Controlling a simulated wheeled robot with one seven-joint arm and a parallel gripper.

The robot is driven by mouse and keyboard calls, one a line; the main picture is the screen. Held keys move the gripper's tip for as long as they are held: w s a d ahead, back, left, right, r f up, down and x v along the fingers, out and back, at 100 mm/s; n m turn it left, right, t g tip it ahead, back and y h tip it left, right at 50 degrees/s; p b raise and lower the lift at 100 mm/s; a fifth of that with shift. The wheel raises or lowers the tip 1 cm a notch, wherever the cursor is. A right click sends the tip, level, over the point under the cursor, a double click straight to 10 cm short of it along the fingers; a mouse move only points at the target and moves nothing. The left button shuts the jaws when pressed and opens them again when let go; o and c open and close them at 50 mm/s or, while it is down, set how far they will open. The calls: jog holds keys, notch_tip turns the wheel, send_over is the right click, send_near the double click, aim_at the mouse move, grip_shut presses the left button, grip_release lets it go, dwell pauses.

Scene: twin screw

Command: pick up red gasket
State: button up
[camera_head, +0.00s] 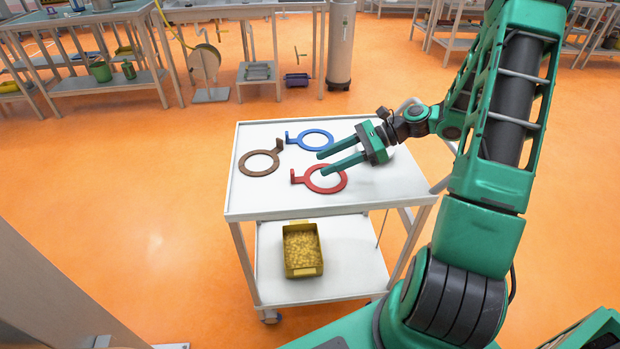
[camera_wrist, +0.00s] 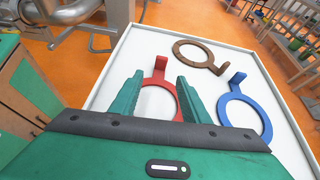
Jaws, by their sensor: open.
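The red gasket (camera_head: 311,180), a flat ring with a tab, lies on the white cart top, at the near middle of it. It also shows in the wrist view (camera_wrist: 159,76), with its ring partly hidden behind my fingers. My gripper (camera_head: 321,164) is open and empty. In the head view its two green fingers point left and show over the upper part of the red ring. In the wrist view the fingers (camera_wrist: 158,88) frame the ring's middle, with the tab beyond them. I cannot tell the exact height of the fingers above the cart.
A blue gasket (camera_head: 297,140) lies behind the red one and a brown gasket (camera_head: 245,168) lies to its left. The cart top (camera_head: 250,205) has a raised rim and is clear at the front. A yellow bin (camera_head: 302,268) stands on the lower shelf.

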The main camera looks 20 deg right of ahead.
jog(key=shift+w+y, duration=0.2)
jog(key=shift+y, duration=0.1)
jog(key=shift+w+a+m, duration=0.15)
jog(key=shift+m, duration=0.15)
jog(key=x, duration=0.5)
jog(key=shift+x, duration=2.6)
grip_shut()
